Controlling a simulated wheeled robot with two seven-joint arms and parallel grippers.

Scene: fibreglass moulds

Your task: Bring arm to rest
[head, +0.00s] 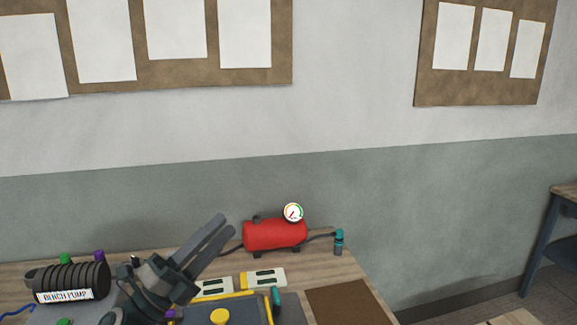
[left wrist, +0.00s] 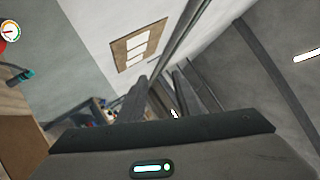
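My left gripper (head: 224,223) is raised over the bench in the head view, its two grey fingers pointing up and to the right. In the left wrist view the fingers (left wrist: 160,80) stand apart with nothing between them, so it is open and empty. Behind it in the head view, a red tank (head: 275,234) with a round gauge (head: 293,212) stands at the back of the bench, apart from the fingers. My right gripper is not in view.
The wooden bench (head: 345,268) holds a black ribbed pump (head: 68,275) at left, pale plates (head: 263,279), a yellow-edged grey piece (head: 262,309), a brown mat (head: 345,303) and a teal fitting (head: 339,242). Another table (head: 565,200) stands at far right. Air above the bench is clear.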

